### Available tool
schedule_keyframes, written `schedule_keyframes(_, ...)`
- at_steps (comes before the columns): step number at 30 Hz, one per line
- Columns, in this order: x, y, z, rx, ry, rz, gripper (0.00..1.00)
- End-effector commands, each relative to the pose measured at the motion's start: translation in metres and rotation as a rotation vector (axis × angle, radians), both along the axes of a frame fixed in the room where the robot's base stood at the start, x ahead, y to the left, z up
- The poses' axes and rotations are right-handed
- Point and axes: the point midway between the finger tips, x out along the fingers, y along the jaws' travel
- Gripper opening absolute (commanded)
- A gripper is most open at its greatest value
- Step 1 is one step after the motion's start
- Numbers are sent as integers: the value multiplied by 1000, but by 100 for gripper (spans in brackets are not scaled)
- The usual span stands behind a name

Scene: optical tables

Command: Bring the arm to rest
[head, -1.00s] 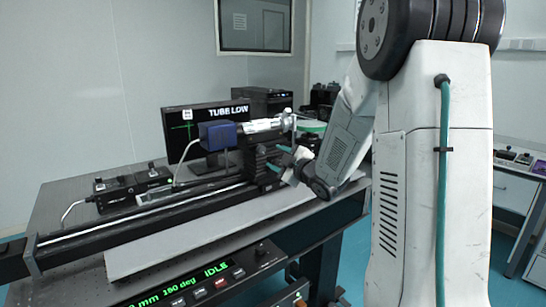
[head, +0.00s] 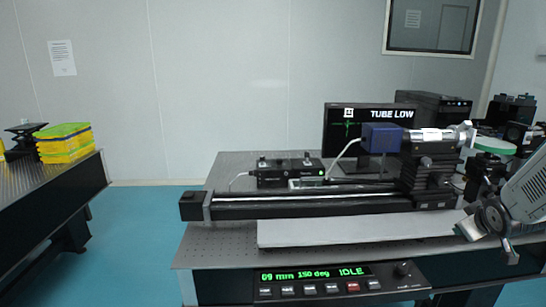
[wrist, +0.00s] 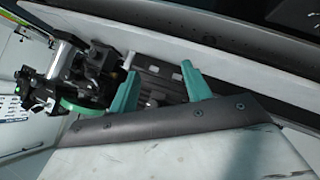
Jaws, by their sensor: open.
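My gripper (wrist: 161,84) shows in the wrist view as two teal fingers standing well apart, open, with nothing between them. Beyond the fingers lie dark metal mounts and a pale board. In the head view my arm's lower end hangs at the right edge, by the right end of the pale board (head: 340,232) on the optical table (head: 215,240). The fingers are not clear there, and most of the arm is out of the picture. I cannot tell whether the arm touches anything.
A rail (head: 300,206) carries a stage with a blue camera (head: 381,137) and a tube. Yellow-green trays (head: 64,143) stand on a left table. Blue floor (head: 140,230) is clear between tables.

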Motion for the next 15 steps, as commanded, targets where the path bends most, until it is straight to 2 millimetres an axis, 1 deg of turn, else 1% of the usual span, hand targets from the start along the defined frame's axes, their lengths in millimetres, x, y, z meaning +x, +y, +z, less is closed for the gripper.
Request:
schedule_keyframes(1, -18, 10, 1, 41, 67, -61, 49)
schedule_keyframes(2, -30, 17, 1, 70, 112, -101, 49)
schedule_keyframes(3, -46, 27, 1, 109, 170, -152, 49)
schedule_keyframes(5, -73, 46, 4, 166, 254, -223, 49)
schedule_keyframes(6, -91, 61, 6, 204, 310, -267, 49)
schedule_keyframes(8, -120, 86, 12, 263, 390, -325, 49)
schedule_keyframes(9, -140, 105, 17, 301, 444, -359, 49)
schedule_keyframes(10, -156, 119, 22, 329, 483, -382, 49)
schedule_keyframes(11, -171, 134, 26, 356, 524, -399, 49)
schedule_keyframes(12, -191, 153, 32, 390, 572, -417, 49)
schedule_keyframes(15, -238, 196, 48, 453, 671, -429, 49)
